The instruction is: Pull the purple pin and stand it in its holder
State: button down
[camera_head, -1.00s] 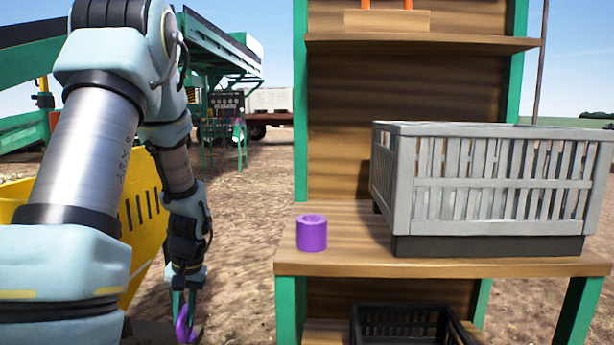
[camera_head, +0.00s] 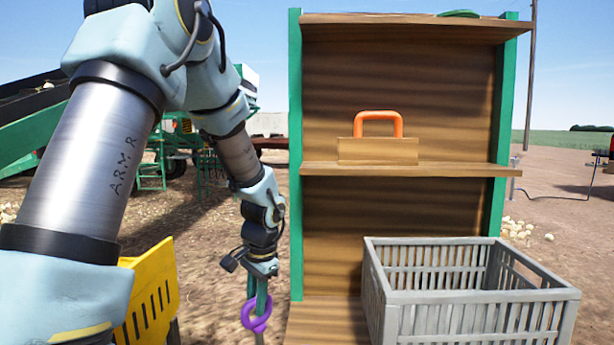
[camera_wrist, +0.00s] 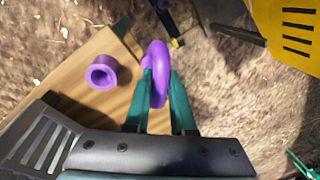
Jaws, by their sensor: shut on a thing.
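My gripper (camera_head: 258,303) is shut on the ring, and the pin hangs upright beside the shelf unit's left post. In the wrist view the purple ring (camera_wrist: 158,70) sits between the two green fingers (camera_wrist: 160,95). The purple holder (camera_wrist: 102,72) is a short open cylinder on the wooden bench, left of the gripper in the wrist view. The holder is out of sight in the head view. The pin's lower end is hidden.
A grey slatted crate (camera_head: 470,300) stands on the bench (camera_head: 325,320) to the right. Above it, a shelf (camera_head: 405,170) bears a wooden block with an orange handle (camera_head: 378,123). A yellow bin (camera_head: 150,295) stands at the left.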

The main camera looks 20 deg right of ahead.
jog(key=s+d+r+m+p, duration=0.3)
jog(key=d+r+p, duration=0.2)
jog(key=r+p, duration=0.45)
jog(key=s+d+r+m+p, duration=0.35)
jog(key=r+p, duration=0.25)
jog(key=r, duration=0.6)
notch_tip(320, 180, down, 19)
jog(key=d+h+b, duration=0.1)
jog(key=b, duration=0.9)
jog(key=shift+w, duration=0.25)
jog(key=shift+d+n, duration=0.1)
jog(key=shift+n, duration=0.25)
jog(key=c, duration=0.7)
grip_release()
